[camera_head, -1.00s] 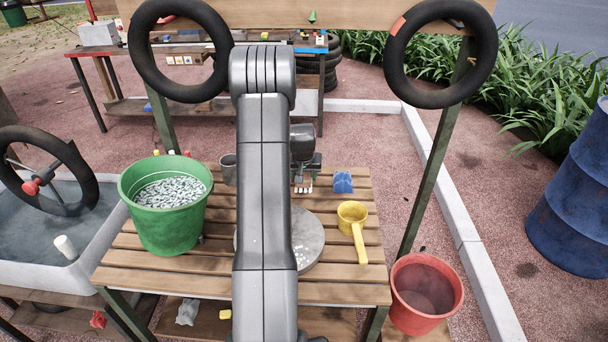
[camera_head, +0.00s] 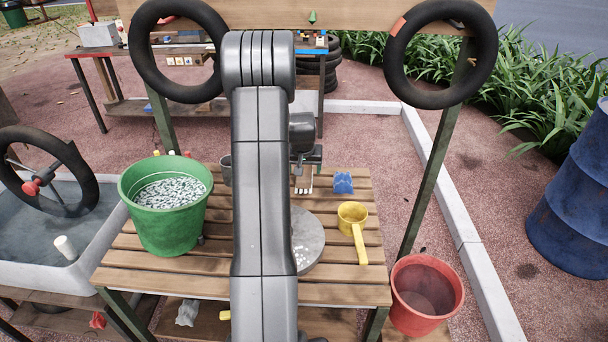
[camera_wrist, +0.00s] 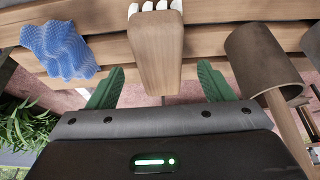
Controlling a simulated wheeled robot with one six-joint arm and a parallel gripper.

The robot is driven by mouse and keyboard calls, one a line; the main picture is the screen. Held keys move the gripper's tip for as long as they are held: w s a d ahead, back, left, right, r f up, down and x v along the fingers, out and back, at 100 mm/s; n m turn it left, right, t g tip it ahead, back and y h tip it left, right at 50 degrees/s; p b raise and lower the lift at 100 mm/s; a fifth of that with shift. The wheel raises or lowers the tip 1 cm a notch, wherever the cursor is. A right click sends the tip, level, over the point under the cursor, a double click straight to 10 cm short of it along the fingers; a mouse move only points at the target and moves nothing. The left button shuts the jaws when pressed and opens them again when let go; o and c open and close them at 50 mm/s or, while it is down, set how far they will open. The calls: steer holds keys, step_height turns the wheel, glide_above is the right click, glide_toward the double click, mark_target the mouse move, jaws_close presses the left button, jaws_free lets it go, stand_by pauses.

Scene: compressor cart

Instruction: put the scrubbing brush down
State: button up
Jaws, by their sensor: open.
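The scrubbing brush (camera_head: 303,181) has a tan wooden body and white bristles. It appears to rest on the slatted wooden table (camera_head: 335,288), near the far edge, with its bristles toward the near side. In the wrist view the brush (camera_wrist: 156,45) lies just beyond and between the spread green fingers. My gripper (camera_wrist: 160,72) is open, with gaps between both fingers and the wood. In the head view my gripper (camera_head: 306,164) is just above and behind the brush, partly hidden by my arm.
A crumpled blue cloth (camera_head: 343,183) lies right of the brush; a metal mug (camera_head: 226,172) stands to its left. A yellow dipper (camera_head: 353,216), a grey disc (camera_head: 309,246) and a green bucket (camera_head: 160,222) are also on the table. A red bucket (camera_head: 427,302) is at the right.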

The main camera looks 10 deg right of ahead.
mark_target(304, 173)
steer(key=v, duration=0.7)
steer(key=shift+s+r, duration=0.1)
steer(key=shift+r, duration=0.1)
steer(key=x, duration=1.2)
steer(key=shift+f, duration=0.35)
steer(key=shift+r+p, duration=0.4)
steer(key=shift+r, duration=0.2)
steer(key=shift+r+b, duration=0.3)
steer(key=shift+r, duration=0.7)
